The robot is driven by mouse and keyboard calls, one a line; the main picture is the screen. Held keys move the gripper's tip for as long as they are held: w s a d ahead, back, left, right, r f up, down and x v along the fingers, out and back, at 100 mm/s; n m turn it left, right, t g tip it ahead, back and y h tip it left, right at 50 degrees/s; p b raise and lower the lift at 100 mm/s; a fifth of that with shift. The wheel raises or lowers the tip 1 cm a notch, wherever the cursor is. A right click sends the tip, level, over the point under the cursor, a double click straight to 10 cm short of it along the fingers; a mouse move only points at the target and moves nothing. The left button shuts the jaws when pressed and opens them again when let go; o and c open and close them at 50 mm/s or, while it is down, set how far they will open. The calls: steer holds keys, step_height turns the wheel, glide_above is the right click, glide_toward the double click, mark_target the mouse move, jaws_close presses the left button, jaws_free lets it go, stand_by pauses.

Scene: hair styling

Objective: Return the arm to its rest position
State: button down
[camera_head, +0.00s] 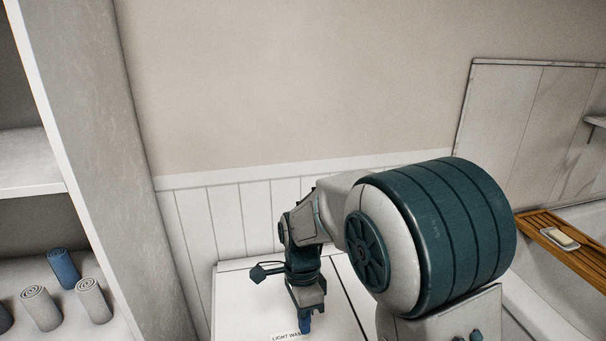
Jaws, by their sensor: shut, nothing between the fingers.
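My arm reaches forward from the lower right, its large teal-banded joint filling the middle right of the view. My gripper (304,306) points down over a white surface (240,300) by the wall. The fingers are small and partly hidden, but they look shut, with nothing seen held in them. A small blue patch (305,323) shows just below the gripper. I cannot tell what it is, or whether the gripper touches it.
A label reading "LIGHT WAS…" (286,337) is on the white surface. A shelf unit (100,150) at left holds a blue rolled towel (64,268) and several paler ones. At right, a wooden rack (570,246) with a soap dish (560,238) spans a tub. The upper middle is bare wall.

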steer(key=s+d+r+n+t+p, duration=0.2)
steer(key=s+d+r+n+p, duration=0.3)
steer(key=r, duration=0.6)
steer(key=s+d+r+n+t+p, duration=0.3)
steer(key=s+d+r+n+p, duration=0.3)
steer(key=d+r+n, duration=0.3)
steer(key=shift+s+d+r, duration=0.15)
steer(key=shift+d+r, duration=0.35)
steer(key=shift+r, duration=0.4)
